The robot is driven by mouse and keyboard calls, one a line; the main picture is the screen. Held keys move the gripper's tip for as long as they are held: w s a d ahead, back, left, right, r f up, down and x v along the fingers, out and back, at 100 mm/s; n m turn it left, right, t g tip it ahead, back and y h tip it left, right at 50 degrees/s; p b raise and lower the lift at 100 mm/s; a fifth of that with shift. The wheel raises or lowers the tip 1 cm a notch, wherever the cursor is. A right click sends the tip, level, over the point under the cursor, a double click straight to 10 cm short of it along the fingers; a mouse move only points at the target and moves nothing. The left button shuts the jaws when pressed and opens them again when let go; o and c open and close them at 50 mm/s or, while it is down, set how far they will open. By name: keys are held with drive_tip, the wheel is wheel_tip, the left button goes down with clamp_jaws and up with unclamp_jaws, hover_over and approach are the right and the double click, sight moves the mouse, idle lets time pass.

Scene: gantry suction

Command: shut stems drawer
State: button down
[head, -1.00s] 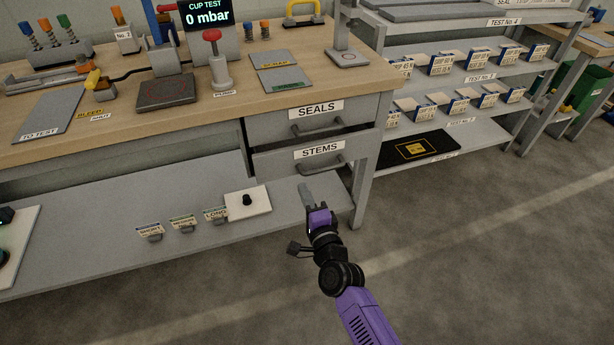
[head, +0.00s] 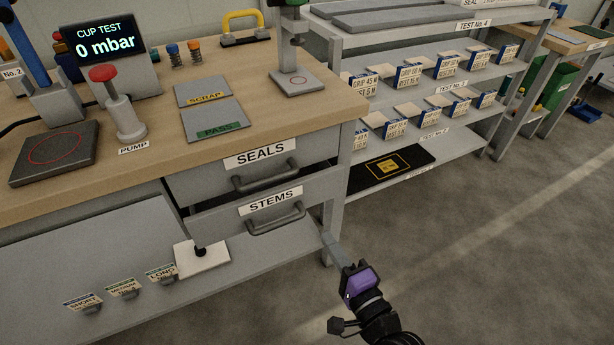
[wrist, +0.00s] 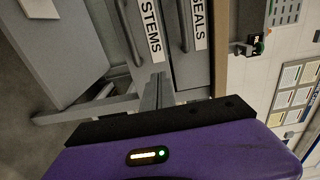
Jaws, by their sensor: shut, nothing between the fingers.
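The stems drawer (head: 232,224) is the lower one under the bench top, with a STEMS label and a grey bar handle (head: 277,218). Its front stands out a little past the seals drawer (head: 207,182) above, with a dark gap at its upper left, so it is partly open. In the wrist view the STEMS label (wrist: 153,30) and handle (wrist: 129,32) show sideways, beyond the fingers. My gripper (head: 330,241) is shut and empty. It is below and right of the handle in the head view, in front of the bench leg, apart from the handle.
The bench leg (head: 334,205) is just right of the drawer. A shelving rack (head: 480,140) stands further right. The floor (head: 480,260) at right is clear.

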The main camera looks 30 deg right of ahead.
drive_tip(key=r, duration=0.1)
approach(297, 186)
drive_tip(key=w, duration=0.6)
drive_tip(key=shift+w+f, duration=0.15)
drive_tip(key=shift+w, duration=0.25)
drive_tip(key=w, duration=0.4)
drive_tip(key=shift+w, duration=0.2)
